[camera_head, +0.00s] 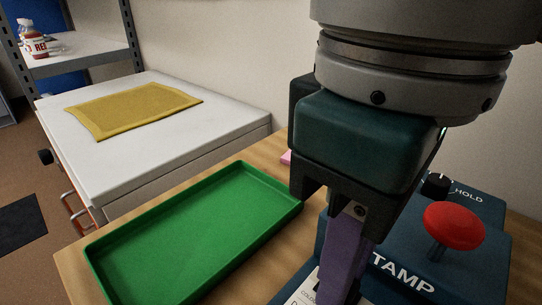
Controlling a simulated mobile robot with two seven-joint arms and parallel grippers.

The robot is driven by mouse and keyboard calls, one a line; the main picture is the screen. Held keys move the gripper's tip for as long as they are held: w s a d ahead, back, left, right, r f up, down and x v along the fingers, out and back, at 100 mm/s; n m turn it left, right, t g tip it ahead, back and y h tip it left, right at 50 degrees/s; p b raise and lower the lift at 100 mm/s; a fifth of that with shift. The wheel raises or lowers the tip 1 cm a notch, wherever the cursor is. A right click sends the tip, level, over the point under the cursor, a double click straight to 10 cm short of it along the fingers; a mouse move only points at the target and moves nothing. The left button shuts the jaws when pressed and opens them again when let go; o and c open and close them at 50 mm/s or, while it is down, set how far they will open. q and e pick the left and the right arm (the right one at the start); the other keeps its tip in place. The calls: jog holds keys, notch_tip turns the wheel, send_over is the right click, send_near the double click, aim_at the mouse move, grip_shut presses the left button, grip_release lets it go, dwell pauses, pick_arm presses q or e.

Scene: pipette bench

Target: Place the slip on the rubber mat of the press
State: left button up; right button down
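The press (479,272) is a dark blue unit at the lower right, lettered "STAMP" (partly covered) and "HOLD", with a red knob (454,226) and a small black dial (436,185). My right gripper (342,280) hangs in front of the press's left part, with a purple finger pointing down. Its fingertips run towards the bottom edge, so I cannot see whether they are apart or hold anything. A white printed patch (303,289) shows beside the finger; I cannot tell whether it is the slip or a label. I cannot make out the rubber mat. My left gripper is out of view.
An empty green tray (190,232) lies on the wooden bench (72,270) left of the press. A small pink item (286,158) is partly hidden behind my gripper. A white cabinet (160,150) with a yellow mat (135,108) and a shelf with a bottle (34,42) stand further back.

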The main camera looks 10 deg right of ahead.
jog(key=shift+f, duration=2.55)
jog(key=shift+w, duration=0.1)
jog(key=shift+f+b, duration=0.2)
jog(key=shift+b, duration=0.35)
jog(key=c, duration=0.8)
grip_release()
jog(key=shift+r, duration=0.1)
jog(key=shift+c, duration=0.2)
